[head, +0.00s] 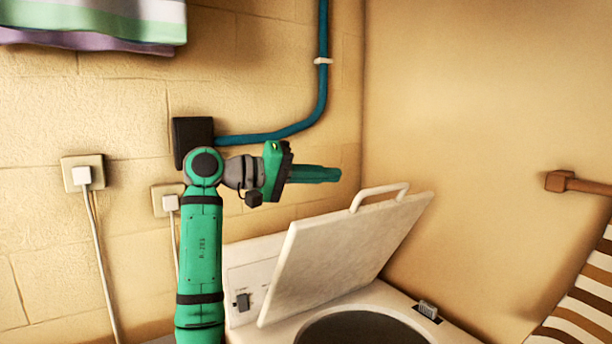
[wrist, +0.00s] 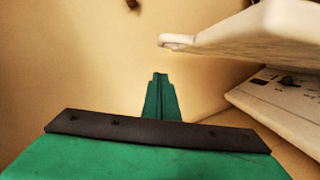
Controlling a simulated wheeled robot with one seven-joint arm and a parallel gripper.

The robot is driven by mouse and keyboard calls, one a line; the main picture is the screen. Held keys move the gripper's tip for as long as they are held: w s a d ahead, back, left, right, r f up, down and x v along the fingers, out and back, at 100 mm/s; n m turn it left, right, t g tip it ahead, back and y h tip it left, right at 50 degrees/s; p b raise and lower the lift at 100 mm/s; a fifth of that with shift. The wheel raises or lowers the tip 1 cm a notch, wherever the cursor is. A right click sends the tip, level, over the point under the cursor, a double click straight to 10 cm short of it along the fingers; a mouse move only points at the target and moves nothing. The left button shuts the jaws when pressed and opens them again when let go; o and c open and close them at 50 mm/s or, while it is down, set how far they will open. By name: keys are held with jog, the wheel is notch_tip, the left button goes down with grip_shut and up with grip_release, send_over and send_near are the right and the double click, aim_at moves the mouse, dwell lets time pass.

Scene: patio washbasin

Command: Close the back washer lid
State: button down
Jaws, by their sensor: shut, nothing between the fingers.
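The washer (head: 378,308) stands low in the head view, with its dark round opening partly in sight. Its pale lid (head: 345,245) is raised and tilted, with a loop handle (head: 380,194) on its upper edge. The lid also shows at the upper right of the wrist view (wrist: 255,38). My green gripper (head: 336,174) is shut and empty, pointing right, a little left of the handle and above the lid's left part in the picture. Its closed fingers (wrist: 160,80) show in the wrist view, left of the lid. I see no contact with it.
The washer's control panel (head: 246,284) is behind the lid, and shows in the wrist view too (wrist: 275,95). A blue pipe (head: 290,130) and a dark box are on the left wall. Plugged sockets (head: 83,174) are further left. A striped lounger (head: 580,300) is at right.

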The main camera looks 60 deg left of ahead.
aim_at(358, 206)
jog(key=shift+w+d+f, duration=0.25)
jog(key=shift+d+f, duration=0.15)
jog(key=shift+d, duration=0.25)
jog(key=shift+w+d+f, duration=0.3)
jog(key=shift+d+f, duration=0.05)
jog(key=shift+d, duration=0.3)
jog(key=shift+w+d+f, duration=0.25)
jog(key=shift+d+f, duration=0.15)
jog(key=shift+d, duration=0.25)
jog(key=shift+f, duration=0.1)
jog(key=shift+m, duration=0.5)
jog(key=d+f, duration=0.1)
jog(key=d, duration=0.2)
jog(key=d+f, duration=0.1)
jog(key=shift+d+f, duration=0.25)
jog(key=shift+f, duration=0.05)
jog(key=shift+s+d+f, duration=0.25)
jog(key=shift+d+f, duration=0.1)
jog(key=shift+d, duration=0.3)
jog(key=shift+w, duration=0.1)
